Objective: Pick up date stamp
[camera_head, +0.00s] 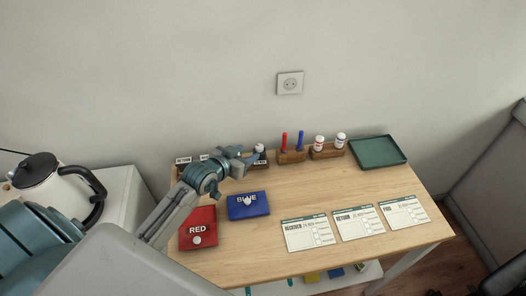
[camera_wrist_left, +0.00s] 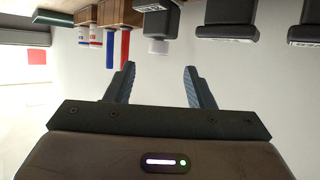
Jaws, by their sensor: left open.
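A stamp with a white round knob (camera_head: 259,147), which looks like the date stamp, stands at the back of the wooden table, left of the markers. In the left wrist view, which is upside down, its white knob (camera_wrist_left: 157,46) shows beyond the gap between my fingers. My left gripper (camera_head: 255,156) is open and empty, close to this stamp; its fingers (camera_wrist_left: 158,82) stand apart from the knob. The gripper partly hides the stamp's body in the head view. My right gripper is not in view.
Other dark stamps (camera_wrist_left: 227,20) stand in a labelled row beside it. Red and blue markers (camera_head: 284,142) and white bottles (camera_head: 319,143) stand in wooden holders to the right. A green tray (camera_head: 378,150), red pad (camera_head: 198,228), blue pad (camera_head: 248,206) and several forms (camera_head: 308,233) lie on the table.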

